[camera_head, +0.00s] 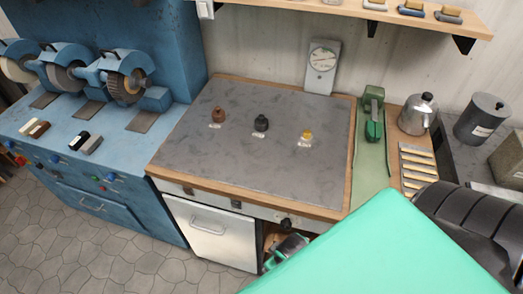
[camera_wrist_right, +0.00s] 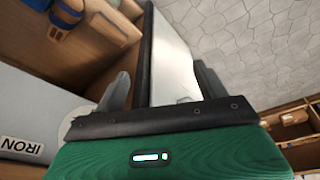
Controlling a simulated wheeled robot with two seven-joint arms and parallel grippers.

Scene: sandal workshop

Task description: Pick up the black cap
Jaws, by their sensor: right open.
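The black cap (camera_head: 262,122) stands upright on the grey bench top (camera_head: 200,160), between a brown cap (camera_head: 219,114) on its left and a yellow cap (camera_head: 305,135) on its right. Each has a small white label in front. In the right wrist view my right gripper (camera_wrist_right: 163,72) is open, its two grey fingers apart with nothing held between them. A pale panel lies beyond the fingers. No cap shows in that view. In the head view a teal part of my arm fills the lower right. My left gripper is not in view.
A dial gauge (camera_head: 321,68) stands at the bench's back edge. A green tool (camera_head: 373,115), a metal can (camera_head: 418,115) and a dark canister (camera_head: 481,118) stand right. Blue grinding machines (camera_head: 120,75) stand left. A shelf hangs above. The bench top around the caps is clear.

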